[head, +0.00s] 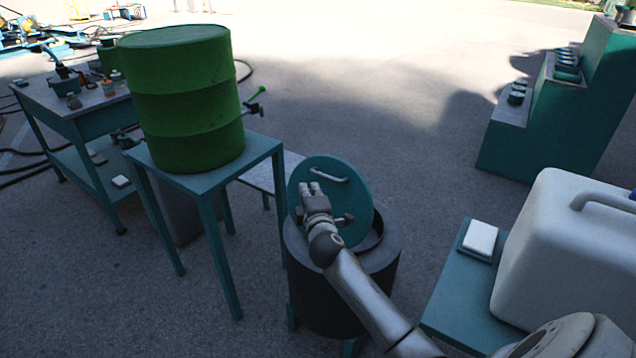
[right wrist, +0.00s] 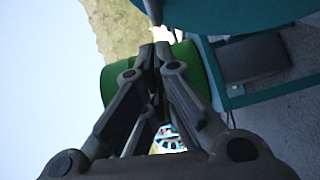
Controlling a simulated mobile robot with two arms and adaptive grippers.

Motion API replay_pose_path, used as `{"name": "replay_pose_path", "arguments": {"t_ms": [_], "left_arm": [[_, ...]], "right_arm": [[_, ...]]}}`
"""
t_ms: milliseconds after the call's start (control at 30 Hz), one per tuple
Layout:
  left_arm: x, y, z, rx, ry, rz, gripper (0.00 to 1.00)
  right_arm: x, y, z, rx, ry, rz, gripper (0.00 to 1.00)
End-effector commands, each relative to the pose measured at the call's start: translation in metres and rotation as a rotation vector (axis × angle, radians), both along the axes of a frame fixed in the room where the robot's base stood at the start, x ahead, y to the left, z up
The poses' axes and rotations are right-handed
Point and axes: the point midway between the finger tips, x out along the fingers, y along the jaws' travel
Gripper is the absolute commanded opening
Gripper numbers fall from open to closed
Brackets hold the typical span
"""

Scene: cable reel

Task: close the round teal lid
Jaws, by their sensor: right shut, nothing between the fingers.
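The round teal lid (head: 357,196) stands open and tilted up on the dark drum-like container (head: 335,296), with a pale bar handle (head: 327,174) on its face. A dark gap of the opening shows at the container's right. My right gripper (head: 309,188) is shut and empty, in front of the lid's left part in the head view; I cannot tell whether it touches it. In the right wrist view the closed fingertips (right wrist: 154,47) are just below the lid's teal edge (right wrist: 225,12). My left gripper is not in view.
A green barrel (head: 190,100) stands on a teal table (head: 210,182) left of the container. A white canister (head: 560,245) and a small white block (head: 481,238) are on a low teal table (head: 465,305) at right. A teal stepped stand (head: 560,130) is farther back. Open pavement lies behind the container.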

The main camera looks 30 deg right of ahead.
Motion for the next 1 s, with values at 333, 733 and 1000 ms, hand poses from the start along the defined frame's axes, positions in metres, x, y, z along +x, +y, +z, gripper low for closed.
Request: {"name": "replay_pose_path", "arguments": {"t_ms": [333, 733, 1000], "left_arm": [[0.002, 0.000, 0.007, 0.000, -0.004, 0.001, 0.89], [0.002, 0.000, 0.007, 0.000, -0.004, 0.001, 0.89], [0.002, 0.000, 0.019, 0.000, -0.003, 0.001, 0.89]], "right_arm": [[0.021, -0.037, -0.004, 0.000, 0.000, -0.001, 0.00], [0.022, -0.040, -0.005, 0.001, 0.000, 0.001, 0.00], [0.025, -0.049, -0.001, 0.031, 0.014, -0.001, 0.00]]}}
